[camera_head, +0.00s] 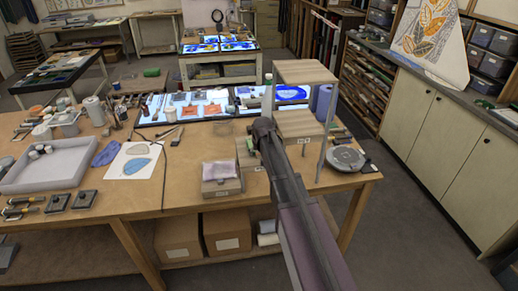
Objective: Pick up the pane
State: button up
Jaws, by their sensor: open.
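My arm reaches in from the bottom right, and my gripper (264,128) is over the right half of the wooden workbench, in front of the stepped wooden blocks. Its fingers are small and partly hidden by the arm, and I see nothing held. Several glass pieces are in view. A pale blue piece (137,165) lies on a white sheet at the left. Orange pieces (191,113) lie on the lit panel behind, and a blue pane (292,92) shows at the right, behind the stand. I cannot tell which one is the pane.
A wooden stand (305,72) with metal legs rises right of my gripper. A block with a pinkish cloth (219,170) is to its left. A white tray (50,166) fills the far left. Bare wood lies at the front centre.

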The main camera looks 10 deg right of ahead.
grip_shut()
dwell(0.3)
jog(key=shift+r, duration=0.2)
notch_tip(320, 180, up, 10)
jog(key=p, duration=1)
jog(key=shift+f, duration=0.2)
jog(key=shift+r, duration=0.1)
dwell(0.5)
jog(key=shift+r+p, duration=1.4)
jog(key=shift+p, duration=0.1)
jog(key=shift+s, duration=0.15)
